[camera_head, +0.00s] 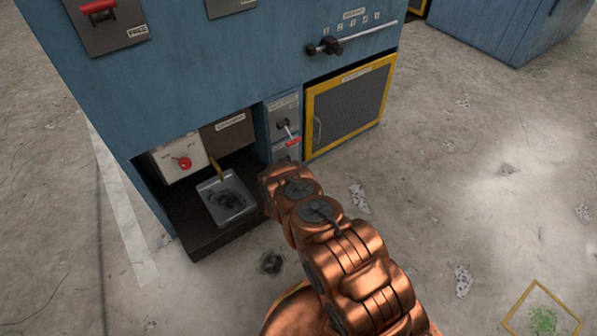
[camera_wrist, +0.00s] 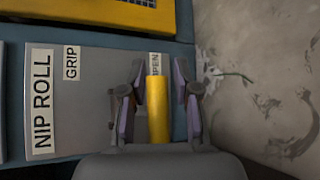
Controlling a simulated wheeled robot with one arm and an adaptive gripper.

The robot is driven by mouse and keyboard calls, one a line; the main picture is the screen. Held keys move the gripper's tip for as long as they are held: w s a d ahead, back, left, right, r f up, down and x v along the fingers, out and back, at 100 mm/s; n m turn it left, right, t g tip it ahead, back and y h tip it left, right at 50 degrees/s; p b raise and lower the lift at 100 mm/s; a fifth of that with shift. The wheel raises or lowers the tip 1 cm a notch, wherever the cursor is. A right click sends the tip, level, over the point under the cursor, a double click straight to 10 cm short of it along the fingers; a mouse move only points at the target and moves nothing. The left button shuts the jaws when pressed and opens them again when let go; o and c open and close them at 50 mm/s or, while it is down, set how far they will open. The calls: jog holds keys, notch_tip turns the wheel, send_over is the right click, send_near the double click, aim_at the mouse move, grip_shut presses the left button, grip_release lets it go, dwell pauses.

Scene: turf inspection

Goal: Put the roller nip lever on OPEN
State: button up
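The nip roll panel (camera_wrist: 95,95) fills the left and middle of the wrist view. It is a grey plate with a NIP ROLL label (camera_wrist: 41,100), a GRIP label (camera_wrist: 71,62) and a partly hidden OPEN label (camera_wrist: 155,62). The lever's yellow handle (camera_wrist: 158,110) stands between the two fingers of my gripper (camera_wrist: 160,75), in line with the OPEN label. A narrow gap shows on each side of the handle, so the fingers look part-way open around it. The lever's base is hidden. In the head view my arm covers the gripper and most of this panel.
A yellow-framed mesh door (camera_head: 349,104) is right of the panels. Above is another small panel with a lever (camera_head: 286,127). To the left are a red knob (camera_head: 184,162) and a grey tray (camera_head: 227,197) in a recess. Open concrete floor lies right and in front.

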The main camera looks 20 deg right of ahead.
jog(key=shift+o, duration=0.2)
jog(key=shift+r, duration=0.15)
jog(key=shift+a, duration=0.1)
jog(key=v, duration=1.1)
jog(key=shift+s+a, duration=0.25)
jog(key=shift+s, duration=0.05)
jog(key=shift+r, duration=0.1)
